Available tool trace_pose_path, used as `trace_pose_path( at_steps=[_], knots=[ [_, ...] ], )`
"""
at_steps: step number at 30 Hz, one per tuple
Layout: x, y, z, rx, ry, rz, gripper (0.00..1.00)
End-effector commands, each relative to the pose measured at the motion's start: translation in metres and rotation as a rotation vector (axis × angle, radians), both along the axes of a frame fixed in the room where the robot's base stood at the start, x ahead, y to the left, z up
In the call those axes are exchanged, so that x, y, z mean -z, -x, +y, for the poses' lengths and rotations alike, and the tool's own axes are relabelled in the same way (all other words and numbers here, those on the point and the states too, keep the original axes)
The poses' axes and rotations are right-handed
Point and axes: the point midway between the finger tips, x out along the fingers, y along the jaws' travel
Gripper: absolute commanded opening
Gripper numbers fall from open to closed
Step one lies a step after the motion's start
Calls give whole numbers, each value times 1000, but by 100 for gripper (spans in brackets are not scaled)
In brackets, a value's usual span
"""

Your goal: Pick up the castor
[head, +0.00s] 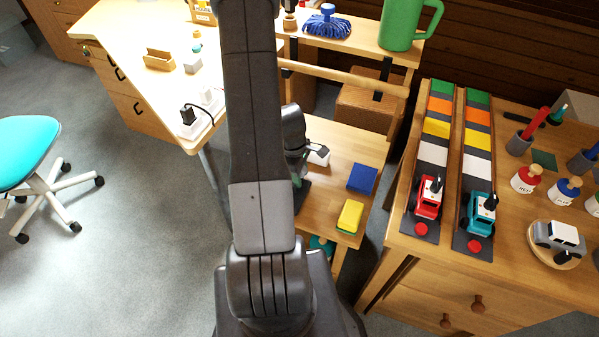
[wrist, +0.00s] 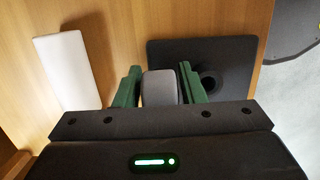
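In the wrist view, a grey, rounded block that looks like the castor (wrist: 160,87) sits between the two green fingers of my gripper (wrist: 161,84). The fingers stand close on both sides of it; whether they press on it I cannot tell. Its lower part is hidden by the gripper body. Behind it and to the right lies a black square plate (wrist: 228,58) with a round hole. In the head view, my gripper (head: 298,180) points down at the low wooden shelf (head: 340,150), and my arm hides most of that spot; the castor cannot be made out there.
A white block (wrist: 67,70) lies left of the fingers. On the shelf, a blue block (head: 362,179) and a yellow sponge (head: 350,216) lie to the right. A wooden rail (head: 345,77) crosses above the shelf. A workbench (head: 480,215) with toy cars stands at the right.

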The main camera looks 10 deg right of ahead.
Motion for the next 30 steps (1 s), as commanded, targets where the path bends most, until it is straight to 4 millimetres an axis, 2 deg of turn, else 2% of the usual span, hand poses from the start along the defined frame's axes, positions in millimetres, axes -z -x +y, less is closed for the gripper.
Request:
trace_pose_path(
  at_steps=[4,9,11,17,20,30],
  knots=[
    [-1,0,0,0,0,0,34],
    [-1,0,0,0,0,0,4],
    [-1,0,0,0,0,0,0],
    [-2,0,0,1,1,-1,0],
    [-10,-1,0,2,0,-2,0],
    [-68,-1,0,0,1,-5,0]
  ],
)
